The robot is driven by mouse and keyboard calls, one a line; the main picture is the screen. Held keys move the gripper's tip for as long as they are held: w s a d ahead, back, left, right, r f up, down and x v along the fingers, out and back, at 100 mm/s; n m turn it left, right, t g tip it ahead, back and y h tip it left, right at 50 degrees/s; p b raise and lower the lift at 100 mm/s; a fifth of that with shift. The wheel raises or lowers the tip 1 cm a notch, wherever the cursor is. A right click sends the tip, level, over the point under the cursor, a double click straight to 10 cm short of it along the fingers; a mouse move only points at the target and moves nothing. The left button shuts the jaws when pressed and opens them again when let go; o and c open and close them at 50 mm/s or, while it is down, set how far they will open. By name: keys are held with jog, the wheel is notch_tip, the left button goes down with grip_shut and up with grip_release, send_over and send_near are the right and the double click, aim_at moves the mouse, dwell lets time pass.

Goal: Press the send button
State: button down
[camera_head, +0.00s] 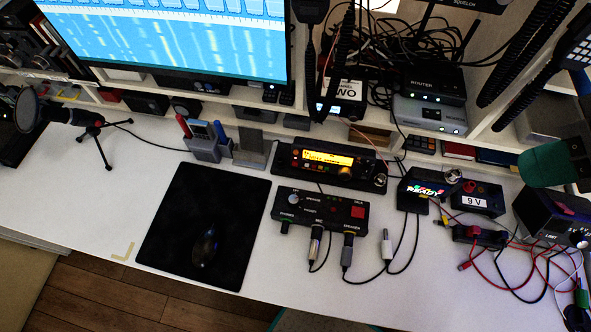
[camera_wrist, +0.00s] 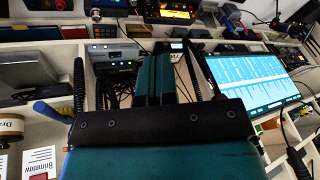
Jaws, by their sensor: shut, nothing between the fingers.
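I cannot read a "send" label on any button. To the right is a small black box (camera_head: 425,188) with a lit "READY" screen. My gripper (camera_wrist: 154,47) shows in the wrist view, its teal fingers together and empty, in front of the shelves. I cannot make out its fingers in the head view.
A black mouse pad (camera_head: 200,215) with a mouse lies left of the control box. Cables and plugs run along the box's front. A microphone on a tripod (camera_head: 90,128) stands at the left. Loose wires lie around a power unit (camera_head: 552,214) at the right. The desk's front left is mostly bare.

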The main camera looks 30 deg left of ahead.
aim_at(295, 164)
jog(key=s+a+f+n+b, duration=0.1)
jog(key=a+f+n+b, duration=0.2)
jog(key=a+f, duration=0.5)
jog(key=s+a+f+n+t+y+b, duration=0.1)
jog(key=s+a+f+n+b, duration=0.1)
jog(key=a+f+n, duration=0.3)
jog(key=s+a+f+n+t+b, duration=0.1)
jog(key=a+f+n+b, duration=0.3)
jog(key=a+f, duration=0.7)
notch_tip(295, 164, down, 2)
jog(key=shift+s+f+y, duration=0.25)
jog(key=shift+s+y, duration=0.05)
jog(key=x, duration=0.9)
jog(key=shift+w, duration=0.3)
jog(key=w, duration=0.1)
jog(key=w+a, duration=0.1)
jog(key=w+f+p, duration=0.1)
jog(key=shift+a+f, duration=0.1)
jog(key=shift+a, duration=0.2)
jog(key=shift+w+a+f, duration=0.15)
jog(key=shift+w+a, duration=0.05)
jog(key=shift+w, duration=0.25)
